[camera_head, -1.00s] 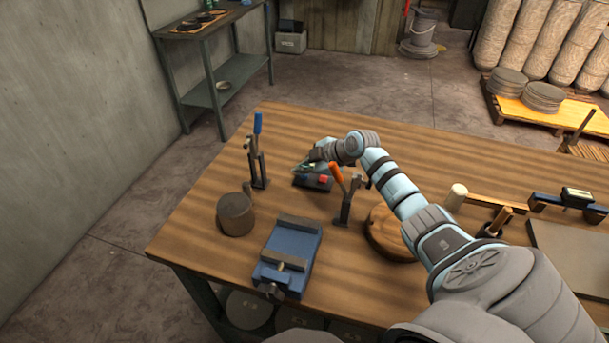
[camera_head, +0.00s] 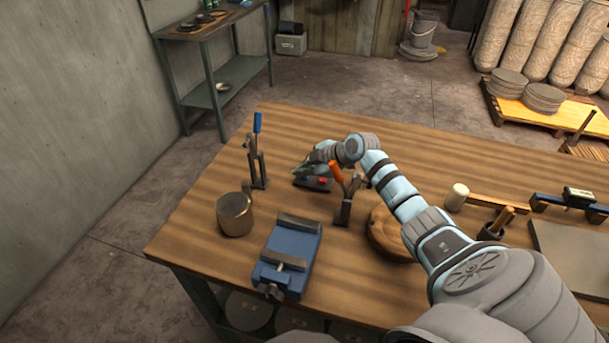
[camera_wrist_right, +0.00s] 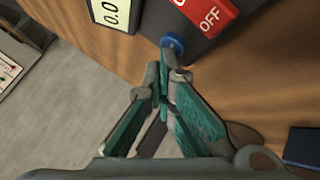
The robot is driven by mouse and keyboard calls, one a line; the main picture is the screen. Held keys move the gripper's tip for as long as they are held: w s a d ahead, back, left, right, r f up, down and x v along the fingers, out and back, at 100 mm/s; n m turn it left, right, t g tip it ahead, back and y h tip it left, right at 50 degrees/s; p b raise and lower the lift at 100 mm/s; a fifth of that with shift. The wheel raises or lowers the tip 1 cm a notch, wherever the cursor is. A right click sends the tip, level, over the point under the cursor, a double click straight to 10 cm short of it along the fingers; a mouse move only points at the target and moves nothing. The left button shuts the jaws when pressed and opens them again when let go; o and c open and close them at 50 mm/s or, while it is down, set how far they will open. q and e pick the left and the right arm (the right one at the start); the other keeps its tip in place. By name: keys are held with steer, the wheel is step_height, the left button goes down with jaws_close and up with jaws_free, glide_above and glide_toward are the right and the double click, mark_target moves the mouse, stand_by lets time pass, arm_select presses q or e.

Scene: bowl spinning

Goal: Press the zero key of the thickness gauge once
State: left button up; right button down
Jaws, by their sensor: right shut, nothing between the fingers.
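A small dark box (camera_head: 314,185) with a red key lies on the table in the head view, under my right gripper (camera_head: 301,171). The right wrist view shows it close up as a black housing (camera_wrist_right: 222,47) with a pale display (camera_wrist_right: 113,12) starting 0.0, a red key (camera_wrist_right: 207,14) marked OFF and a round blue key (camera_wrist_right: 173,43). The right gripper (camera_wrist_right: 164,68) is shut and empty, its fingertips at the near edge of the blue key. I cannot tell whether they touch it. My left gripper is out of view.
An orange-handled clamp (camera_head: 343,207) stands close in front of my right wrist. A blue-handled clamp (camera_head: 257,165), a metal cup (camera_head: 235,214) and a blue vise (camera_head: 289,258) are to the left. A round wooden block (camera_head: 385,235) sits under the arm.

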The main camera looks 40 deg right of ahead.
mark_target(304, 178)
steer(key=shift+r+p, duration=0.65)
steer(key=shift+r, duration=0.2)
steer(key=shift+r, duration=0.1)
step_height(304, 178, up, 5)
steer(key=p, duration=0.4)
steer(key=shift+d, duration=0.1)
stand_by(0.5)
